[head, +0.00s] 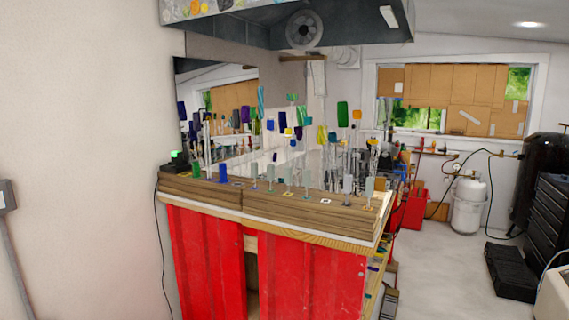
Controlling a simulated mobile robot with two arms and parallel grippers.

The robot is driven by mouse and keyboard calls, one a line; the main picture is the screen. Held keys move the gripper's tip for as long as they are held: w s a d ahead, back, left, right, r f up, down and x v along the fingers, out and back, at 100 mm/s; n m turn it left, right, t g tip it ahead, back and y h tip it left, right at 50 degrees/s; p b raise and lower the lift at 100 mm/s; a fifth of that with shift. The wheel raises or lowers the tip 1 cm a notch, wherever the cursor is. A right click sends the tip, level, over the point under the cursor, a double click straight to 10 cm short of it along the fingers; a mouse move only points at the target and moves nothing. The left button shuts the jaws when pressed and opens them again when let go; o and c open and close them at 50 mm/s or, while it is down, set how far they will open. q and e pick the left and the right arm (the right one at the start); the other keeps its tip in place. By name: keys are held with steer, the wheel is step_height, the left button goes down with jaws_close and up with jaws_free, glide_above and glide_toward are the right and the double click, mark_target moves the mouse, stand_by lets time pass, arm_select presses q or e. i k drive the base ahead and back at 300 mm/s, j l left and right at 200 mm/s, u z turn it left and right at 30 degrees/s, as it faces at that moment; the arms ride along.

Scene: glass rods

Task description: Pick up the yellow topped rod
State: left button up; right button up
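Several glass rods with coloured tops stand upright on a workbench with red front panels (305,275). One rod with a yellow top (322,135) stands near the middle of the group. A rod with an orange-yellow top (356,115) stands to its right and higher. A smaller yellow top (373,142) shows at the right of the group. I cannot tell which of these is the rod of the task. The clear stems overlap and are hard to separate. Neither of my grippers is in view.
A wooden ledge (215,196) with short rods runs along the bench front. A green-topped rod (342,114) and blue-topped rods crowd the yellow ones. A dark hood (280,28) hangs above. The floor (440,270) to the right is partly clear, before black drawers (552,215).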

mark_target(288, 134)
steer(key=u, duration=3.7)
steer(key=z, duration=3.8)
steer(key=i+j+z, duration=0.25)
steer(key=i+j, duration=0.25)
steer(key=i+j+z, duration=0.25)
steer(key=i+j, duration=0.4)
steer(key=i+j+z, duration=0.25)
steer(key=i+j, duration=0.3)
steer(key=j, duration=0.15)
